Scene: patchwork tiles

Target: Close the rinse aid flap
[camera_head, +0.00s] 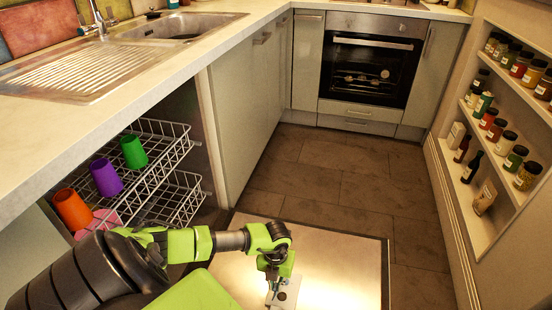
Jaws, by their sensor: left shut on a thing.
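The dishwasher door (340,275) lies folded down flat, its bare metal inner side facing up. The small pale rinse aid flap (284,297) is on the door near the bottom edge of the view, with a dark round spot in its area. My left gripper (277,282) is right over it, pointing down, and is shut on the flap. The fingers hide part of the flap, so its exact angle is hard to tell. My right gripper is out of view.
White wire racks (160,170) stand out of the dishwasher at left, with an orange cup (72,209), a purple cup (105,178) and a green cup (133,152). The counter (190,62) overhangs them. A spice shelf (489,135) lines the right wall. The tiled floor (350,180) beyond is clear.

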